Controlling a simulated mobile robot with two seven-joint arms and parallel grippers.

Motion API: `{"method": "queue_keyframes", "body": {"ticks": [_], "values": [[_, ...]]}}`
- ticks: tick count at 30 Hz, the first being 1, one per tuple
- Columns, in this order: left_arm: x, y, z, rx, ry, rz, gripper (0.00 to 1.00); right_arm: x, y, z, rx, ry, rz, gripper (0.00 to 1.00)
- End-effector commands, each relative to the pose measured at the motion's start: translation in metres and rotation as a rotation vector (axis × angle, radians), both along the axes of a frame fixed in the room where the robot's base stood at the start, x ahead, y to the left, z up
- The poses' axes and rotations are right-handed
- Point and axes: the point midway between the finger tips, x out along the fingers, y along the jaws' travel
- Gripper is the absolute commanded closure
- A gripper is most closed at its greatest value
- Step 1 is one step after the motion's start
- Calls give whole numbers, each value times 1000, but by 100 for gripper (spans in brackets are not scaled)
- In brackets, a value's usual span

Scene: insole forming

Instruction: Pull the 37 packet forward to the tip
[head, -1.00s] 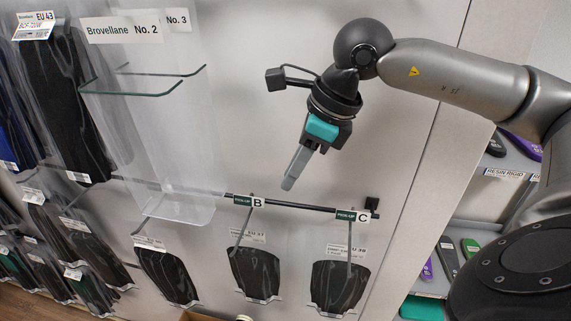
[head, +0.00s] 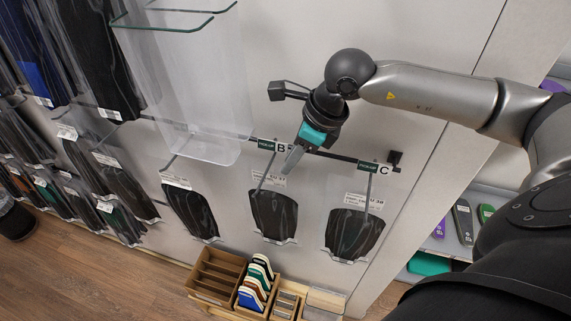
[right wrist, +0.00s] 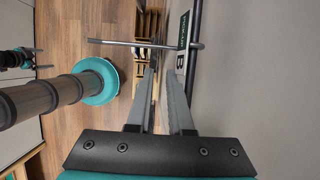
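The 37 packet (head: 273,213), a dark insole in clear wrap with a white label, hangs on the B hook on the wall, between two similar packets. The hook's rod (right wrist: 125,42) crosses ahead of the fingers in the right wrist view, beside the B sign (right wrist: 182,62). My right gripper (head: 291,166) is above the packet, close to the rod and the B sign. Its two fingers (right wrist: 161,82) stand apart with nothing seen between them. Whether a finger touches the rod or label cannot be told. My left gripper is not in view.
Another packet (head: 355,233) hangs to the right under the C sign (head: 386,169), and one (head: 191,212) hangs to the left. A clear holder (head: 190,90) is on the wall, upper left. A wooden box (head: 215,276) with compartments stands below. The wall right of C is clear.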

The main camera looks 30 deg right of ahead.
Motion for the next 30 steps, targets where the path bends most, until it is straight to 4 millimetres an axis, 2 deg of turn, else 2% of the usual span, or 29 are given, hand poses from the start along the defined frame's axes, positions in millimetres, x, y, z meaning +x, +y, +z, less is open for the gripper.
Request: {"method": "queue_keyframes", "body": {"ticks": [3, 7, 19, 24, 30], "values": [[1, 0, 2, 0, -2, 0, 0, 5, 5, -16, 2, 1, 0, 81], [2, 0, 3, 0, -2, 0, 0, 9, 7, -26, 1, 1, 0, 81], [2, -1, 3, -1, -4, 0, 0, 10, 8, -32, 0, 0, 1, 81], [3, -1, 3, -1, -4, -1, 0, 10, 8, -31, 0, 0, 1, 100], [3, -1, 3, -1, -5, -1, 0, 10, 8, -31, -1, -1, 1, 100]]}}
